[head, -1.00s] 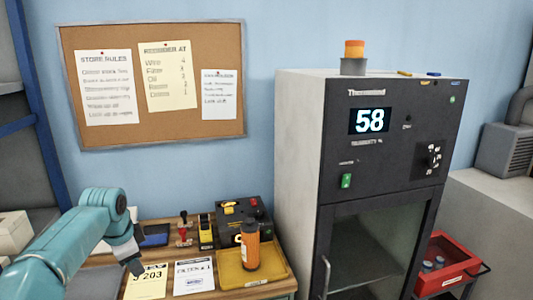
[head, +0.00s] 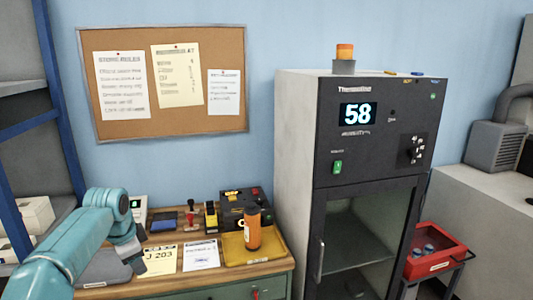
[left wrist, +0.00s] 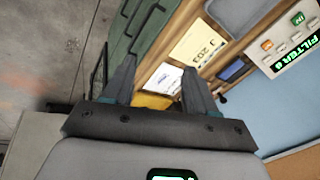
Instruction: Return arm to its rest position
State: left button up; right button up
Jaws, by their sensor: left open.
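My left arm comes in from the left in the head view, with its gripper (head: 138,262) over the left part of the wooden bench (head: 272,268). In the left wrist view the two fingers of the left gripper (left wrist: 158,85) stand apart with nothing between them. The bench's green drawer front (left wrist: 135,40) and the papers lie beyond the fingers there. My right gripper is in neither current view.
A yellow tray (head: 275,249) holds an orange bottle (head: 253,231). A stamp (head: 191,217), a dark box (head: 240,205) and papers (head: 201,255) are on the bench. A tall cabinet (head: 328,178) reading 58 stands right, beside a red bin (head: 437,251).

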pick_arm(q)
jog(key=s+d+f+n+h, duration=0.15)
jog(key=d+f, duration=0.25)
jog(key=f, duration=0.5)
jog(key=s+d+f+n+g+h, duration=0.1)
jog(key=s+d+f, duration=0.25)
jog(key=f, duration=0.45)
jog(key=s+d+f+n+h, duration=0.1)
jog(key=s+d+f+n, duration=0.1)
jog(key=d+f, duration=0.5)
jog(key=s+d+f+n+g, duration=0.1)
jog(key=s+d+f+n, duration=0.3)
jog(key=s+f, duration=0.75)
jog(key=s+d+n+g+h, duration=0.1)
jog(key=s+n, duration=0.3)
jog(key=s, duration=1.2)
jog(key=shift+s+d+f, duration=0.15)
jog(key=shift+s+d, duration=0.1)
jog(key=shift+d, duration=0.4)
